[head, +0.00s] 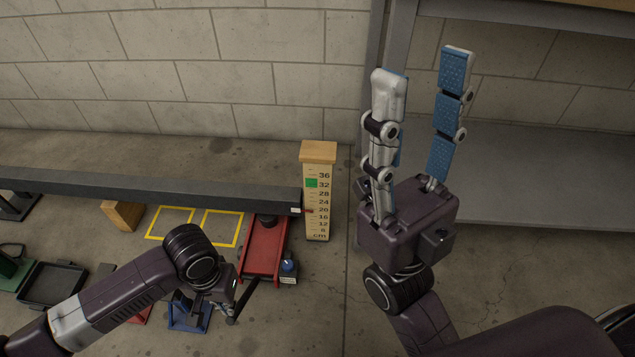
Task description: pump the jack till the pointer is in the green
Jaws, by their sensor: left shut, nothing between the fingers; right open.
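The red jack (264,248) stands on the floor under the right end of a long dark beam (150,188). A dark lever bar (243,300) slopes from its front down to the left. The wooden gauge post (318,205) stands beside the beam's end, marked in cm, with a green band (311,183) near 32. A small red pointer (309,211) sits near 20, below the green. My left gripper (222,306) is shut and empty, close beside the lever; contact cannot be told. My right gripper (425,65) is open and empty, raised, right of the post.
A blue-topped knob (288,266) is at the jack's right front. Yellow floor outlines (222,227), a wooden block (122,215), a black tray (52,285) and a blue stand (188,314) lie left. A grey shelf (550,185) stands right. Floor below the post is clear.

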